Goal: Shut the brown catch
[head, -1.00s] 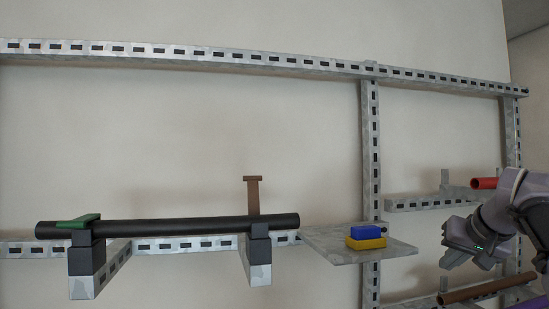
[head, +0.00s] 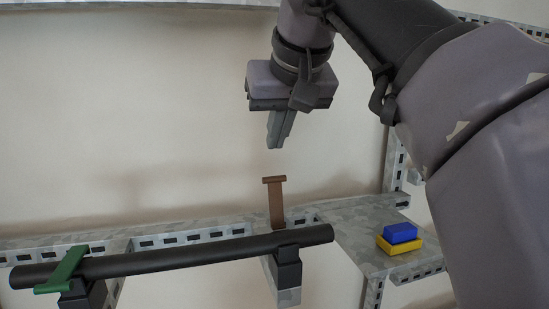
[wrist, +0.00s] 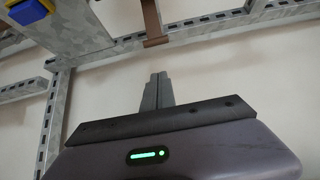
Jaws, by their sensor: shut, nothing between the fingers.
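The brown catch (head: 276,203) stands upright, open, behind the black pipe (head: 190,257) at its right-hand support (head: 286,270). Its short crosspiece is at the top. In the wrist view the brown catch (wrist: 152,25) shows at the top, beyond the fingertips and apart from them. My gripper (head: 278,140) points down above the catch in the head view, with a gap between them. Its fingers are together and empty, as they also are in the wrist view (wrist: 156,84).
A green catch (head: 66,270) lies across the pipe's left end. A blue block (head: 400,233) sits on a yellow block (head: 402,246) on the grey shelf (head: 350,222) to the right. Slotted metal rails (head: 170,241) run along the wall. Wall space left of my gripper is clear.

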